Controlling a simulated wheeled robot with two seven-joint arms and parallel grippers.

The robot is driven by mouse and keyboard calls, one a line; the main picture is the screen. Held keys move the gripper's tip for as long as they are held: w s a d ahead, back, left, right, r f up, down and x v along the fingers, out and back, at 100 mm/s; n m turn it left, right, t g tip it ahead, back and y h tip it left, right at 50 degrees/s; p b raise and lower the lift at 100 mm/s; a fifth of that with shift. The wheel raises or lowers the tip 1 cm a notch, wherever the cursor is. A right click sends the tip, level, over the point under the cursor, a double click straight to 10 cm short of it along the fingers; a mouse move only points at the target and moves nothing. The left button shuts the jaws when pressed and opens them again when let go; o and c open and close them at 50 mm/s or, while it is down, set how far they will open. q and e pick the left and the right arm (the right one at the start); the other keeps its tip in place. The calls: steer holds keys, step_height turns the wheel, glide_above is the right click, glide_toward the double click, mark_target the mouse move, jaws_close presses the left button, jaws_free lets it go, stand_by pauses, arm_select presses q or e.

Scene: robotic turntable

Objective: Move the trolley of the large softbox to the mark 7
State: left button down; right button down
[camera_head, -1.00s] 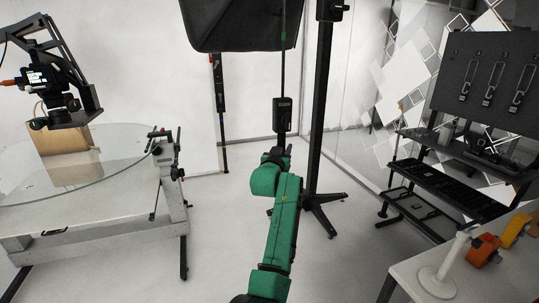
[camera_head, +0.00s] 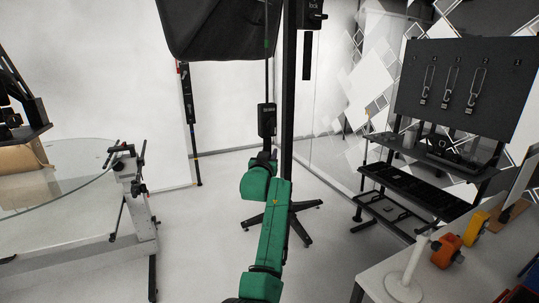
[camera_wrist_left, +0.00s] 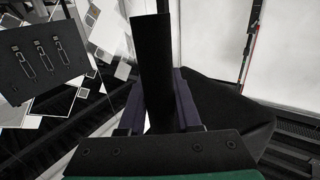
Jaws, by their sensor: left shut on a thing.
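The large softbox (camera_head: 225,28) is a dark hood at the top of the head view, cut off by the frame edge. A thin dark rod (camera_head: 267,75) hangs beside it and ends in a black box-shaped handle (camera_head: 266,120). My left gripper (camera_head: 263,160), at the end of my green arm, is shut at the lower end of this handle. In the left wrist view a black bar (camera_wrist_left: 152,70) stands between its fingers. The trolley itself and the mark 7 cannot be made out. My right gripper is out of view.
A black stand (camera_head: 289,130) with spread feet is close behind and right of my left gripper. The glass turntable (camera_head: 60,185) is at left. A tool board (camera_head: 465,85), black shelves (camera_head: 425,190) and a white table (camera_head: 380,280) are at right. Open floor lies left of my arm.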

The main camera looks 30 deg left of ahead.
arm_select(q)
steer(key=c, duration=0.8)
jaws_free()
steer(key=shift+o, duration=1)
steer(key=shift+s+a, duration=0.15)
steer(key=shift+s, duration=0.05)
steer(key=b+v, duration=0.5)
steer(key=v, duration=0.9)
steer(key=shift+s+d, duration=0.2)
